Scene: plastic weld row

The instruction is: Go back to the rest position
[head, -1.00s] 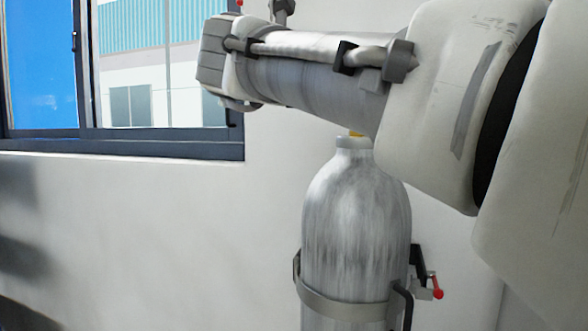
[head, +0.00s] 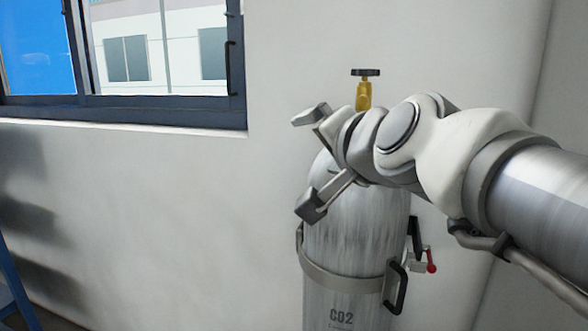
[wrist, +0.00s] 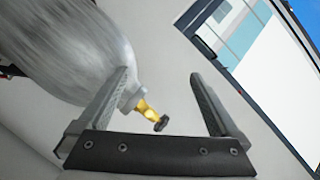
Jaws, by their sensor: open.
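My gripper (head: 311,162) is in front of the upper part of a grey gas cylinder in the head view, with its two fingers spread wide apart and nothing between them. In the wrist view my gripper (wrist: 165,100) also shows open and empty. The cylinder (head: 345,240) stands upright against the wall, marked CO2, with a brass valve and a dark handwheel (head: 365,72) on top. My wrist hides part of its shoulder. In the wrist view the cylinder (wrist: 70,50) and its brass valve (wrist: 146,108) appear tilted, beyond the fingers.
A metal band (head: 335,282) and a black handle (head: 397,287) are around the cylinder. A red-tipped lever (head: 431,267) sits at its right. A dark-framed window (head: 150,110) is at the upper left. The wall below the window is clear. A blue edge shows at the far left.

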